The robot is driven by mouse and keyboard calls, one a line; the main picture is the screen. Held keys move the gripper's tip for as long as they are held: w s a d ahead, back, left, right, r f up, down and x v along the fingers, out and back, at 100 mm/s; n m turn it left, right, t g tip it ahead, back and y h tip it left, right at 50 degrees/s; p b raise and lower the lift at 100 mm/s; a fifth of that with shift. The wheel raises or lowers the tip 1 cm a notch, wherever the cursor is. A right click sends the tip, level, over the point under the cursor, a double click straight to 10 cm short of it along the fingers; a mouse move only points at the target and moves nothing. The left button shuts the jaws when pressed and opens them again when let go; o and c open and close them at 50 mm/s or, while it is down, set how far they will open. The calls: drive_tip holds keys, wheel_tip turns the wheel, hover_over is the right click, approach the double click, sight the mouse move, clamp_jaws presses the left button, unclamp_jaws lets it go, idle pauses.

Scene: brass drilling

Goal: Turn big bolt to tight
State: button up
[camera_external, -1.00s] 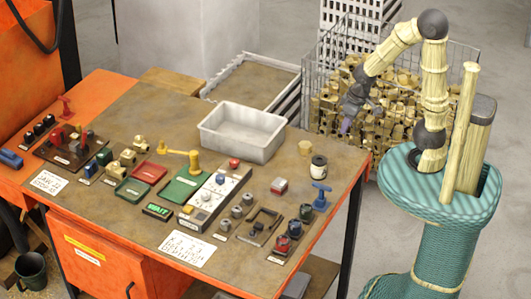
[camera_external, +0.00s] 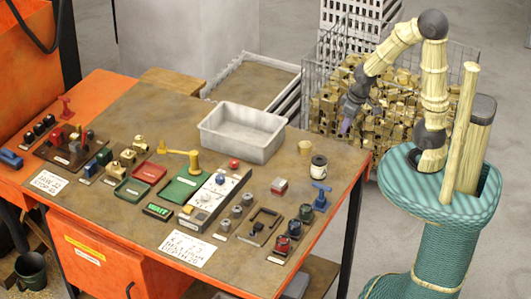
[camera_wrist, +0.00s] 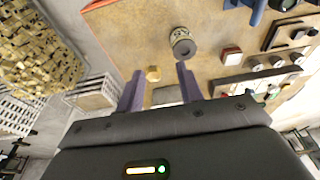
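A row of grey bolt heads (camera_external: 237,211) stands on a labelled strip near the front right of the workbench. They look alike in size at this distance, so I cannot tell which is the big bolt, nor how tight any is. Grey round heads on a strip also show at the right of the wrist view (camera_wrist: 278,62). My gripper (camera_external: 346,125) hangs beyond the bench's back right edge, in front of the wire bin and well away from the bolts. In the wrist view its two purple fingers (camera_wrist: 160,90) are apart with nothing held between them.
A wire bin of brass parts (camera_external: 395,100) stands behind. Space above the bench is clear.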

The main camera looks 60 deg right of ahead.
sight(255, 225)
drive_tip(key=w+a+f+n, duration=0.1)
drive_tip(key=a+n, duration=0.1)
drive_tip(key=w+a+f+n, duration=0.2)
drive_tip(key=w+a+f+n+g, duration=0.1)
drive_tip(key=w+a+f+n, duration=0.1)
drive_tip(key=shift+a+y+p, duration=0.1)
drive_tip(key=shift+y+p, duration=0.3)
drive_tip(key=w+a+n+y, duration=0.2)
drive_tip(key=a+n, duration=0.2)
drive_tip(key=a, duration=0.3)
drive_tip(key=w+a+n+g+y+p, duration=0.1)
drive_tip(key=w+a+n+y, duration=0.2)
drive_tip(key=a, duration=0.4)
drive_tip(key=w+a+n+y, duration=0.3)
drive_tip(key=a+n, duration=0.2)
drive_tip(key=a, duration=0.2)
drive_tip(key=shift+a+f+g, duration=0.2)
drive_tip(key=shift+a+g, duration=0.1)
drive_tip(key=shift+a, duration=0.1)
drive_tip(key=shift+s, duration=0.1)
drive_tip(key=p+x, duration=0.3)
drive_tip(key=x, duration=1.4)
drive_tip(key=shift+a+f, duration=0.1)
drive_tip(key=shift+a, duration=0.15)
